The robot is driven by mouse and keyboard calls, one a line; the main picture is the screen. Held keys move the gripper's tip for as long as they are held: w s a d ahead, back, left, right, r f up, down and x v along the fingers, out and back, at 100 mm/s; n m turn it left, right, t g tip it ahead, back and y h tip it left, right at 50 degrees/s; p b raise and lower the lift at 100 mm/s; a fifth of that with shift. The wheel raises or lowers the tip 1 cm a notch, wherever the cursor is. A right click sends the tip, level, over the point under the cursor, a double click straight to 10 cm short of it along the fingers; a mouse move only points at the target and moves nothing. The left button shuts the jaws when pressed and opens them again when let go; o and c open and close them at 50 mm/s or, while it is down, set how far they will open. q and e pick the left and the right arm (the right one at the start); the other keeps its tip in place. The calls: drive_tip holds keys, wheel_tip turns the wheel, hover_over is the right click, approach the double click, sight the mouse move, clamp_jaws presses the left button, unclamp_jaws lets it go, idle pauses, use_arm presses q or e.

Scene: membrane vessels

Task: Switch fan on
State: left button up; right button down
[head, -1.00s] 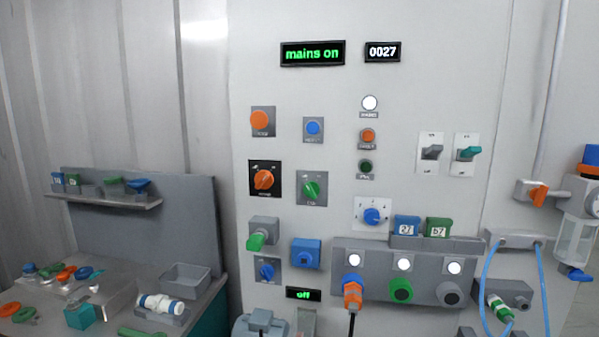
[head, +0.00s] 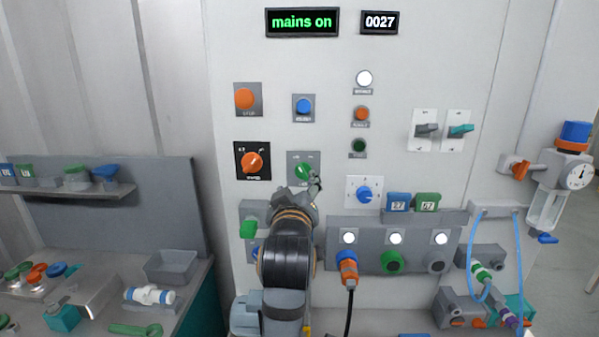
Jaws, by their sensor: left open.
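A green rotary knob (head: 302,170) sits on a grey plate on the wall panel. Its label is too small to read and its lower part is hidden by my gripper. My left gripper (head: 314,184) is open and empty, close at the lower right of this knob; I cannot tell whether it touches it. An orange rotary knob (head: 252,162) on a black plate is to the left. A blue rotary knob (head: 364,194) on a white plate is to the right. The display (head: 302,22) reads "mains on". My right gripper is not in view.
A blue push button (head: 303,106) and an orange one (head: 244,98) are above. Two toggle switches (head: 427,130) are at the right. A socket box (head: 415,262) with an orange plug (head: 347,266) is below right. A workbench with a grey tray (head: 172,267) is at the left.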

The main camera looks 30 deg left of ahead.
sight(300, 169)
use_arm(q)
drive_tip(key=p+x, duration=0.4)
drive_tip(key=x, duration=0.6)
drive_tip(key=shift+w+f, duration=0.15)
drive_tip(key=shift+w, duration=0.2)
drive_tip(key=shift+a, duration=0.1)
drive_tip(key=shift+c, duration=0.3)
drive_tip(key=c, duration=1.1)
